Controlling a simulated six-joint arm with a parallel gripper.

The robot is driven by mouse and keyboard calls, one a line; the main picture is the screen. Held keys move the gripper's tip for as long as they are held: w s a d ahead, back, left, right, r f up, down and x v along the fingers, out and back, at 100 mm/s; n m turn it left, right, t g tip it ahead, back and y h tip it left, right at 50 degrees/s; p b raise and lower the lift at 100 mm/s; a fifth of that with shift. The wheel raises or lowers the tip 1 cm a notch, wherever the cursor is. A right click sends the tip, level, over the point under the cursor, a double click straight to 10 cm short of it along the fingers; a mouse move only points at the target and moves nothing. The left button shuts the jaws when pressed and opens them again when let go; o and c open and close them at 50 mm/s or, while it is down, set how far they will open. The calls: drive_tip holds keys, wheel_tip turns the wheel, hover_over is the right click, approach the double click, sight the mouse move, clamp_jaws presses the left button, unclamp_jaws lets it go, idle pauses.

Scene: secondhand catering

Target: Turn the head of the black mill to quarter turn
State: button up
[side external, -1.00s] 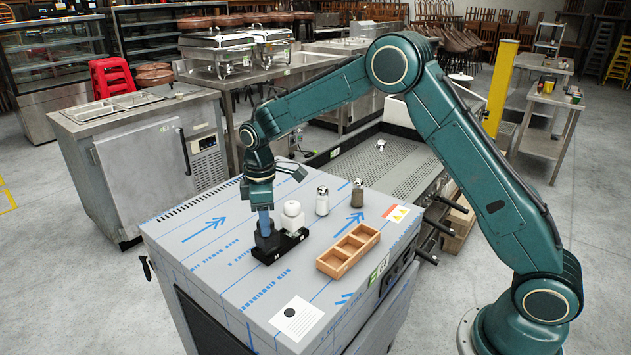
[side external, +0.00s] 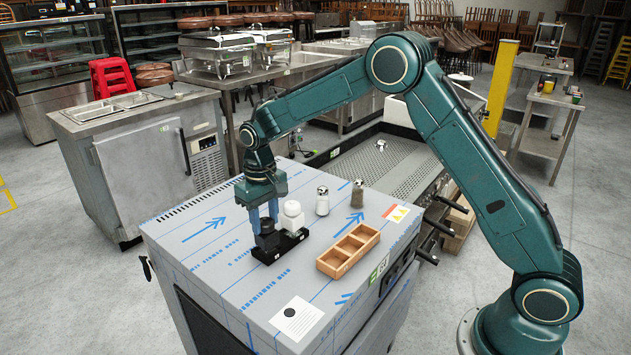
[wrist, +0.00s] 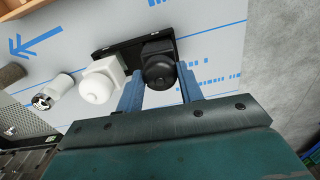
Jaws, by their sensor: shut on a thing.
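The black mill (side external: 267,240) stands upright in a black holder (side external: 290,246) on the wrapped worktop. Its round dark head also shows in the wrist view (wrist: 160,71). A white mill (side external: 291,215) with a round head stands beside it in the same holder, and in the wrist view (wrist: 97,88) it is just left of the left finger. My gripper (side external: 264,220) points down from above, its blue fingers on either side of the black mill's head, shut on it. In the wrist view my gripper (wrist: 161,95) partly hides the holder. I see no clear mark of the head's angle.
A salt shaker (side external: 322,202) and a pepper shaker (side external: 357,195) stand behind and right of the holder. A wooden three-compartment box (side external: 331,268) lies to the right. A printed card (side external: 296,317) lies near the front edge. The worktop's left side is clear.

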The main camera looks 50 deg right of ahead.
sight(265, 220)
drive_tip(key=shift+m, duration=0.8)
drive_tip(key=o, duration=1)
drive_tip(key=shift+r, duration=0.1)
wheel_tip(265, 220, up, 14)
idle(0.4)
